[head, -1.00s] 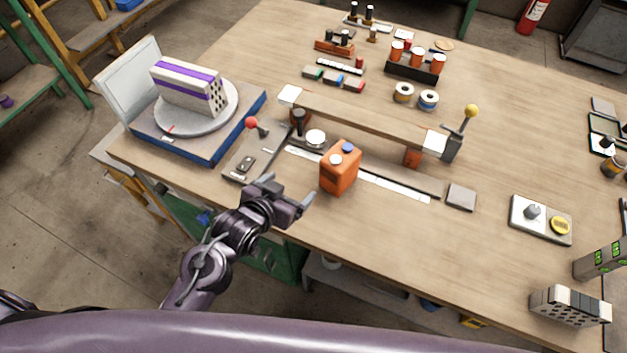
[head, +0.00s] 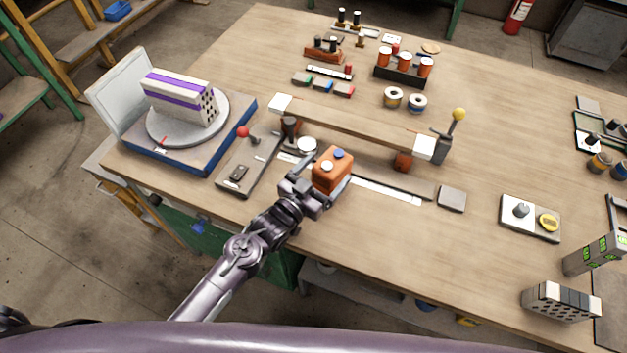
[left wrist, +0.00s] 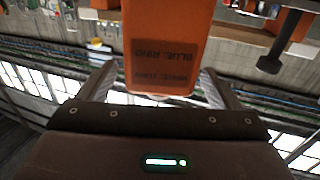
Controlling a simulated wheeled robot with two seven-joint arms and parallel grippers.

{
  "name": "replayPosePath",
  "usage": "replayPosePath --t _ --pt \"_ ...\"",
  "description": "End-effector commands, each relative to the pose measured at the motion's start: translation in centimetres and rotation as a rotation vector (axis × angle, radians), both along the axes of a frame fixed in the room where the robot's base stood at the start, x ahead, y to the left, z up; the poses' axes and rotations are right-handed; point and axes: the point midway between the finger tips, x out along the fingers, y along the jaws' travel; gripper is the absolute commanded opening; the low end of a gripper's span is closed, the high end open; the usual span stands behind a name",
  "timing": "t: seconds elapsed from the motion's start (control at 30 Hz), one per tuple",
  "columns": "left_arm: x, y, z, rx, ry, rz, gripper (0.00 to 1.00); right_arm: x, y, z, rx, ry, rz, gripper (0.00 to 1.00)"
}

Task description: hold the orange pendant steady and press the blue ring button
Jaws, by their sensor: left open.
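My left gripper (head: 318,193) is at the pendant's near lower side. Its open fingers (left wrist: 158,88) lie to either side of the pendant's body in the wrist view. Whether they touch it I cannot tell. My right gripper is not in view.
A long wooden beam (head: 355,123) with white end blocks lies behind the pendant. A lever with a red ball (head: 243,132) stands to the left, and one with a yellow ball (head: 459,114) to the right.

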Motion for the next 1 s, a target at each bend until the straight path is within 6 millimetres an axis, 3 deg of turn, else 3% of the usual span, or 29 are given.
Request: replayPosePath --t 0.13,0.43,0.9,0.93,1.0 --pt "0.95 -0.64 0.07 0.000 0.000 0.000 0.85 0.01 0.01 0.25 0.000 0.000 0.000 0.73" --pt "1.11 -0.76 -0.01 0.001 0.000 0.000 0.85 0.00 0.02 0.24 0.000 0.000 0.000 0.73" --pt "1.10 -0.73 -0.02 0.001 0.000 0.000 0.26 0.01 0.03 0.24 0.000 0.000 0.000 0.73" --pt "1.10 -0.73 -0.02 0.001 0.000 0.000 0.64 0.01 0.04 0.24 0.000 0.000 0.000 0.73" --pt "1.10 -0.73 -0.02 0.001 0.000 0.000 0.73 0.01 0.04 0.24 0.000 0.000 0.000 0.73"
